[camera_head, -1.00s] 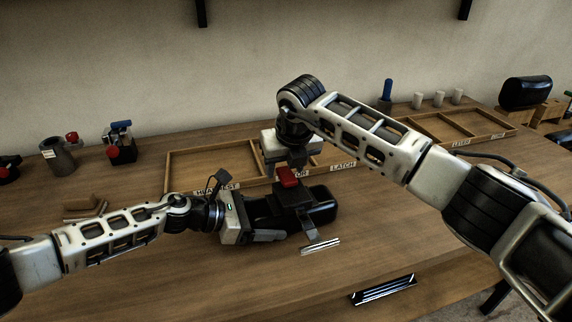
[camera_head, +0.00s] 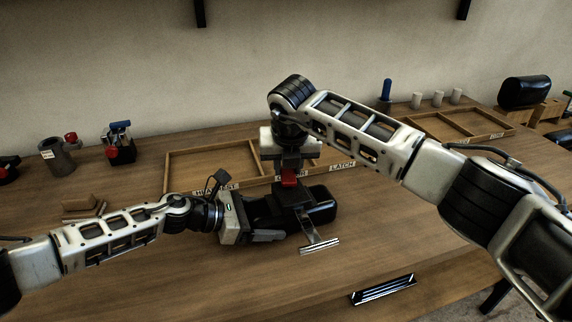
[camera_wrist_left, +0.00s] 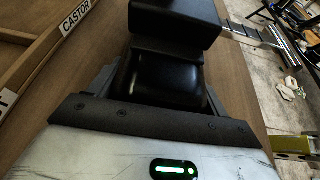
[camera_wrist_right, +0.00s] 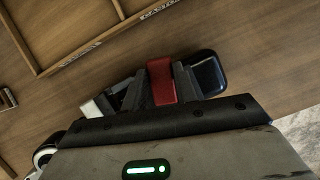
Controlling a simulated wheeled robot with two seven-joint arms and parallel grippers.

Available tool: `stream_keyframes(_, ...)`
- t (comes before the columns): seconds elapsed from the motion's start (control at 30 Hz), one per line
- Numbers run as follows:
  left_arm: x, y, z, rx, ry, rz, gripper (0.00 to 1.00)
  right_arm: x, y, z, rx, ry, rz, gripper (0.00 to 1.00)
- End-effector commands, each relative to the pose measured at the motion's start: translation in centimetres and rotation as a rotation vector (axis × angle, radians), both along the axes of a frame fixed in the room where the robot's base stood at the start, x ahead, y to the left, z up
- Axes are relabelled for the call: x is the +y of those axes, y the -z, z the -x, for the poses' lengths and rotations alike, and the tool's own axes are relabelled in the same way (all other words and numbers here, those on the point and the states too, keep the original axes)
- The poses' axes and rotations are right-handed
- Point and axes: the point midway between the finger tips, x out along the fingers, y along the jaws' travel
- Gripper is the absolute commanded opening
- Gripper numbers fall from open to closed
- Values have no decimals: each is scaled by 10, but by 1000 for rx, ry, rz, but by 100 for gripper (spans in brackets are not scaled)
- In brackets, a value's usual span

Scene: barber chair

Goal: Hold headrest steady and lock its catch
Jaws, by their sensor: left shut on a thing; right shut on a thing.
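The headrest (camera_head: 320,206) is a black padded piece at the middle of the bench. It also shows in the left wrist view (camera_wrist_left: 178,22). My left gripper (camera_head: 268,216) is shut on its left part from the side. The red catch (camera_head: 289,180) sits on top of the headrest and shows between the fingers in the right wrist view (camera_wrist_right: 161,82). My right gripper (camera_head: 289,168) reaches down from above and is shut on the catch. My fingers partly hide the catch, so I cannot tell whether it is locked.
A metal bar (camera_head: 320,246) lies at the headrest's near side. A divided wooden tray (camera_head: 208,157) with labels stands just behind. Another tray (camera_head: 455,124) is at the back right. A grey cup (camera_head: 57,158) and a clamp-like tool (camera_head: 119,148) stand at the left. The front bench is mostly clear.

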Motion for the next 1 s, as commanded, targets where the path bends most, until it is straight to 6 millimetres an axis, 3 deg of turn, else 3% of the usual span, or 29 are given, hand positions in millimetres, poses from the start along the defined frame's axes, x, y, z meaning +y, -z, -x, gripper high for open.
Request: stream_keyframes(1.0, 1, 0, -1, 1, -4, 0, 30, -21, -1, 8, -1, 963, 2, 6)
